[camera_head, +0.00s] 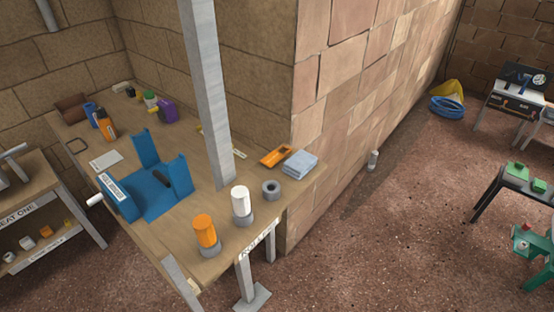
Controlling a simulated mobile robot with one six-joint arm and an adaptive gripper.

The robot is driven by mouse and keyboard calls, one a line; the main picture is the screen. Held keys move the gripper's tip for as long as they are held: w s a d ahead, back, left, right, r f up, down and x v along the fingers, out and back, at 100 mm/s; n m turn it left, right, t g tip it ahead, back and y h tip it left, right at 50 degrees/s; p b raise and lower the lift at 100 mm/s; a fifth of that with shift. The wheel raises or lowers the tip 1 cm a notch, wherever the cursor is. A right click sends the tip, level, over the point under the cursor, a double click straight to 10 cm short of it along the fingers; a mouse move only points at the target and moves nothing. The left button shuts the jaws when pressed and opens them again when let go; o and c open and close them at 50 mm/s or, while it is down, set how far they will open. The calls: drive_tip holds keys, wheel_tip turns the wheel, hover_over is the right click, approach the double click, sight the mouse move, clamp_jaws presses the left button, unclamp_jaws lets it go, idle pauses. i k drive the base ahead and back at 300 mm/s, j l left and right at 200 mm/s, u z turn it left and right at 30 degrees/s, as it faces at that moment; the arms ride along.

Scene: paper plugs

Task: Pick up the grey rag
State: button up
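The grey rag (300,163) looks like a folded, blue-grey cloth. It lies flat on the right end of the wooden bench (215,264), close to the brick wall corner. An orange flat item (275,156) lies just to its left, and a grey ring-shaped roll (271,189) sits in front of it. My gripper is not in view.
A grey post (207,90) rises from the bench left of the rag. A white cylinder (240,200) and an orange cylinder (205,232) stand on grey bases near the front edge. A blue holder (155,190) stands further left. The brick wall (350,85) rises behind.

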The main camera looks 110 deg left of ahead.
sight(299, 164)
drive_tip(key=k+j+u, duration=0.1)
drive_tip(key=u, duration=3.5)
drive_tip(key=i+l+u, duration=0.55)
drive_tip(key=l+u, duration=0.25)
drive_tip(key=i+l+u, duration=0.2)
drive_tip(key=l+u, duration=0.2)
